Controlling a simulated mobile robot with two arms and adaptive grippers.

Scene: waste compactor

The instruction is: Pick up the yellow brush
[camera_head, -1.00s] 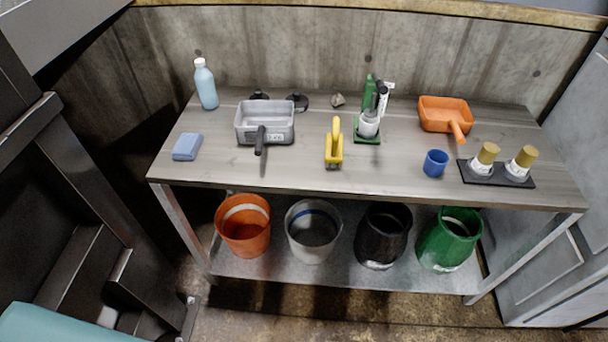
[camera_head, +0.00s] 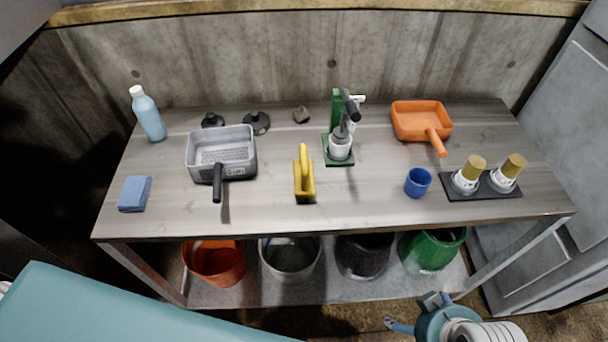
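The yellow brush (camera_head: 304,181) stands on the middle of the workbench, with its looped yellow handle upward and a dark underside at its front. It is between the grey pan and the green-based tool, touching neither. My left gripper is not in view. Part of my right arm's end, teal and white with blue finger-like parts (camera_head: 420,314), shows at the bottom right, in front of the bench and well short of the brush. I cannot tell whether it is open or shut.
The workbench (camera_head: 260,215) holds a grey pan (camera_head: 205,165), blue sponge (camera_head: 135,194), blue bottle (camera_head: 147,114), green-based tool (camera_head: 340,148), orange pan (camera_head: 421,120), blue cup (camera_head: 417,182) and black tray (camera_head: 482,192). Several buckets stand below. The bench in front of the brush is clear.

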